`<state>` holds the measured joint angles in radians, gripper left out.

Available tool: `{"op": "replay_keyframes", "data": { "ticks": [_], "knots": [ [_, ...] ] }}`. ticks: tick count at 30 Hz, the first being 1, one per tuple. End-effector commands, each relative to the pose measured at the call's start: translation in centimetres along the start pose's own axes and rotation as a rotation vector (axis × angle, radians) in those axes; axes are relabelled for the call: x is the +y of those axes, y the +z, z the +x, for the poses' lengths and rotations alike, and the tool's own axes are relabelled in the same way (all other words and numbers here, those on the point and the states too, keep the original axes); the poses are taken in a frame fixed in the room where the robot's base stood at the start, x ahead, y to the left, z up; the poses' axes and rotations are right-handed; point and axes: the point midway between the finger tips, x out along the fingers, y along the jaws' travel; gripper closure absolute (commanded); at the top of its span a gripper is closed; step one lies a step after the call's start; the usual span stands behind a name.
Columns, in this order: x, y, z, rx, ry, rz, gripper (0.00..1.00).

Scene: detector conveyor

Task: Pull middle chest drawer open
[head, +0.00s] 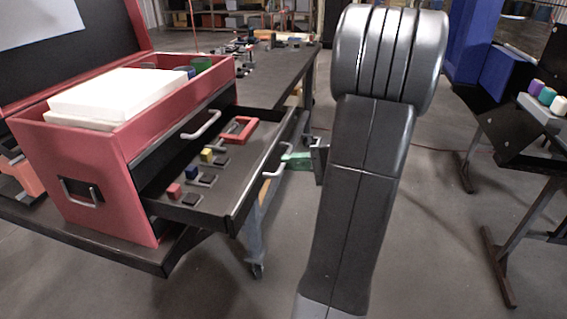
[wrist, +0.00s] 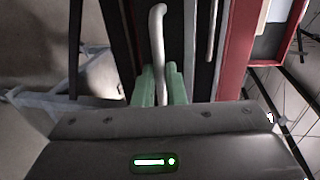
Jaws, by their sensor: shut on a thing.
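The red tool chest (head: 95,165) stands on the dark workbench at left. One of its drawers (head: 232,190) is pulled well out, below a closed upper drawer (head: 180,140). The open drawer's grey bar handle (head: 277,163) is at its front; it also shows in the wrist view (wrist: 157,35). My gripper (head: 296,160) is at this handle, partly hidden by my arm. In the wrist view its green fingers (wrist: 161,85) are shut around the handle.
The open drawer holds small coloured blocks and a red frame (head: 240,130). White boxes (head: 120,95) lie in the chest's top. The workbench (head: 285,75) runs back behind the chest. Floor (head: 440,200) is clear to the right, up to a black stand (head: 515,130).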

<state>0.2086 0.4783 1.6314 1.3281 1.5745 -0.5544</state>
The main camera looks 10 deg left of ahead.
Motion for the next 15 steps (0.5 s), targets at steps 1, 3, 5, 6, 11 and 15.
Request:
{"op": "replay_keyframes", "data": {
  "ticks": [1,3,5,6,11,15],
  "knots": [
    [0.05,0.02,-0.07,-0.001,0.001,0.000,1.00],
    [0.05,0.03,-0.09,-0.002,0.001,0.000,1.00],
    [0.04,0.03,-0.09,-0.002,0.001,0.000,1.00],
    [0.03,0.03,-0.08,-0.002,0.001,0.000,1.00],
    [0.03,0.03,-0.07,-0.002,0.001,0.000,0.84],
    [0.02,0.02,-0.06,-0.001,0.000,0.000,0.68]
  ]
}}
